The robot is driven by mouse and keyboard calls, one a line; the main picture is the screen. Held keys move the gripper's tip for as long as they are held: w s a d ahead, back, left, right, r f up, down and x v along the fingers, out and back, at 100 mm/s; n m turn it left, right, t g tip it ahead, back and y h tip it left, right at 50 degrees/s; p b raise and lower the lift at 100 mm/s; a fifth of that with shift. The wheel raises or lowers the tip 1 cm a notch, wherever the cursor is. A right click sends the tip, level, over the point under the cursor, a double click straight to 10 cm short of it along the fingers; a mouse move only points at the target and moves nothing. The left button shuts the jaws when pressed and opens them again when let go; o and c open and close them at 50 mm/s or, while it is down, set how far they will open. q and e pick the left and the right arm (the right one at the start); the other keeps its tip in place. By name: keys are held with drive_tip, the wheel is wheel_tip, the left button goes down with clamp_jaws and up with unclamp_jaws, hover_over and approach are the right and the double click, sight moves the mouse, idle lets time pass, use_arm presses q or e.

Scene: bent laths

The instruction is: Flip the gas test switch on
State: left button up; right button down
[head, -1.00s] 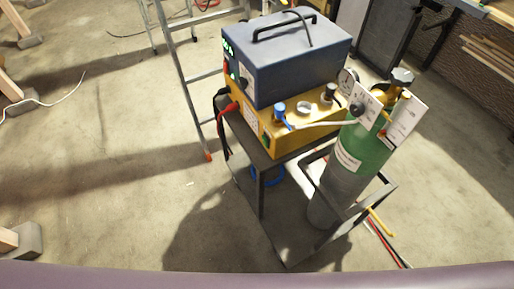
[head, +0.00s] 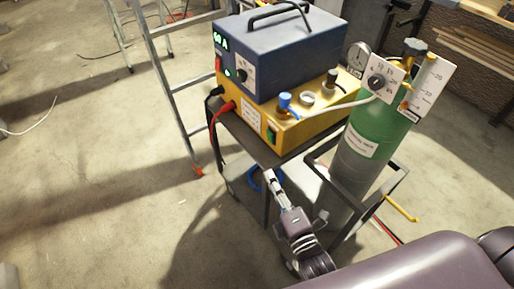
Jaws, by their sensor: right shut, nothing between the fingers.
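The yellow unit (head: 310,128) sits on a cart under a dark blue power box (head: 280,58). A small green switch (head: 271,135) shows on the yellow unit's front face, low and near its right end. I cannot read its label or tell its position. My right gripper (head: 271,174) is shut and empty. In the picture it is just below the switch, in front of the cart, and apart from the yellow unit. My left gripper is not in view.
A green and grey gas cylinder (head: 370,140) with gauge plates stands right of the yellow unit, inside the cart's frame (head: 395,180). Red and black cables (head: 214,125) hang at the left. A ladder (head: 165,85) stands behind. The floor at left is open.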

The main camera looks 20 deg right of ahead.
sight(270, 137)
drive_tip(key=shift+r, duration=0.3)
drive_tip(key=shift+w, duration=0.1)
drive_tip(key=w, duration=0.3)
drive_tip(key=w+d+p, duration=0.1)
drive_tip(key=w, duration=0.3)
drive_tip(key=w+d+r+p, duration=0.1)
drive_tip(key=w, duration=0.3)
drive_tip(key=shift+w+d, duration=0.1)
drive_tip(key=shift+d, duration=0.25)
